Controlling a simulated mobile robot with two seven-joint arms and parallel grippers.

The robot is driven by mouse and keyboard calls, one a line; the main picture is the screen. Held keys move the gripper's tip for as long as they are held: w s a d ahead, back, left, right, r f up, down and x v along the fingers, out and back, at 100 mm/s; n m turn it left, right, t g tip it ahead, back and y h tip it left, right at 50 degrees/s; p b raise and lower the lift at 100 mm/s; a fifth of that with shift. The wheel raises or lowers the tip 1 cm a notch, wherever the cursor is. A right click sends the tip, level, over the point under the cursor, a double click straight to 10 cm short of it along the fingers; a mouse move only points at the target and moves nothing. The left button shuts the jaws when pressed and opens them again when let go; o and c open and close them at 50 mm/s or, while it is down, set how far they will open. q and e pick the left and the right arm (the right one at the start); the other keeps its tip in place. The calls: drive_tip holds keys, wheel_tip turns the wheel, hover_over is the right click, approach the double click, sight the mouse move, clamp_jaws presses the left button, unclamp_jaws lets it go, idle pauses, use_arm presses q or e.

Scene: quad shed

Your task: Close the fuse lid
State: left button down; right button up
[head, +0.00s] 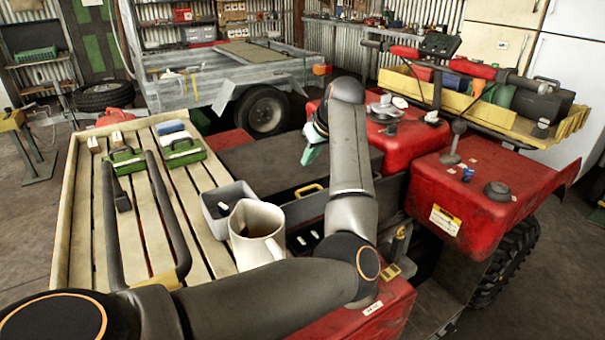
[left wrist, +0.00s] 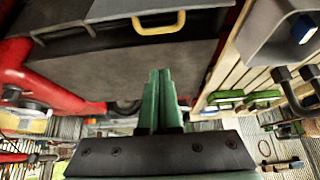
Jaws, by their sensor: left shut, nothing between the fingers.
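The fuse lid (head: 305,208) is a dark grey panel with a yellow handle (head: 309,189) on its far edge. It appears raised, behind an open compartment (head: 300,241) with small pale pieces inside. My forearm hides the lid's right side. The yellow handle also shows at the top of the left wrist view (left wrist: 158,23), with part of the grey lid (left wrist: 120,8). My left gripper (head: 308,157) is over the black seat, beyond the lid and apart from it. Its green fingers (left wrist: 161,78) are shut and empty. My right gripper is not in view.
A cream jug (head: 255,228) and grey bin (head: 222,207) stand left of the compartment on the slatted rack (head: 150,215). Green cases (head: 183,152) lie farther back. The black seat (head: 265,168) is bare beyond the lid. Red bodywork (head: 405,143) is on the right.

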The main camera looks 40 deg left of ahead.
sight(309, 202)
use_arm(q)
drive_tip(key=x, duration=0.9)
drive_tip(key=shift+a+f+b, duration=0.15)
drive_tip(key=shift+f+b, duration=0.1)
drive_tip(key=shift+b, duration=0.05)
drive_tip(key=d, duration=0.2)
drive_tip(key=s+d, duration=0.1)
drive_tip(key=shift+s+d+r, duration=0.1)
drive_tip(key=shift+d, duration=0.25)
